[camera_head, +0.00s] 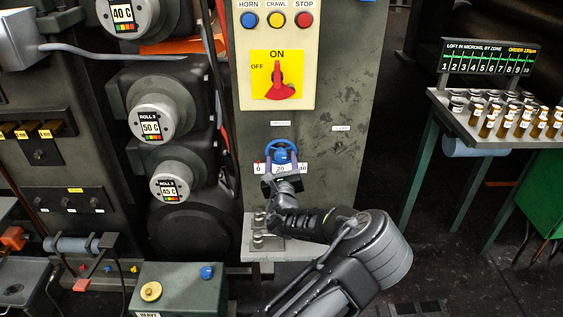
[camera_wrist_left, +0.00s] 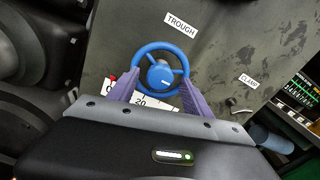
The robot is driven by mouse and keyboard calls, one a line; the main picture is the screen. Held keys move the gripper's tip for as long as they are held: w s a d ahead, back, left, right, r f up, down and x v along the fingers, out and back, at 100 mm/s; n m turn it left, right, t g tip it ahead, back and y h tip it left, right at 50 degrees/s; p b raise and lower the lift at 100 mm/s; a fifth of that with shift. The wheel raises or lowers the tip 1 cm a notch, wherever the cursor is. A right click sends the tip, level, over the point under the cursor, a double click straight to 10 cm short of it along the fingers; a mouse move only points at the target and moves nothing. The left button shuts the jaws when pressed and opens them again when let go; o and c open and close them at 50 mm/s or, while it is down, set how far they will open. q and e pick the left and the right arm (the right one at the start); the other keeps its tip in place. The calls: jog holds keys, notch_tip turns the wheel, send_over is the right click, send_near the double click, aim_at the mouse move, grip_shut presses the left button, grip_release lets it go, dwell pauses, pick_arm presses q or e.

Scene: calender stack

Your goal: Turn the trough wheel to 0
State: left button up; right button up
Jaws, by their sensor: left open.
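The blue trough wheel (camera_head: 282,150) is on the front of the grey cabinet, under the switch panel. Its rim, spokes and hub show clearly in the left wrist view (camera_wrist_left: 160,75), below a TROUGH label (camera_wrist_left: 181,25). A white scale (camera_head: 280,169) marked 0, 20 and 40 lies just below the wheel. A small red pointer (camera_wrist_left: 113,77) shows at the 0 end of the scale. My left gripper (camera_wrist_left: 160,85) is open, with its purple fingers at both sides of the wheel's lower rim. Contact with the rim is unclear. My right gripper is not in view.
A yellow panel with a red switch (camera_head: 277,82) is above the wheel. A small shelf (camera_head: 256,255) with metal weights is below it. Roll ends (camera_head: 150,127) stand at left. A bottle rack (camera_head: 500,120) is at right. A CLAMP knob (camera_wrist_left: 237,102) is beside the wheel.

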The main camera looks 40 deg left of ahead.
pick_arm(q)
jog(key=v, duration=0.7)
jog(key=shift+s+d+b, duration=0.25)
jog(key=shift+s+b, duration=0.05)
jog(key=shift+b, duration=0.05)
dwell(0.4)
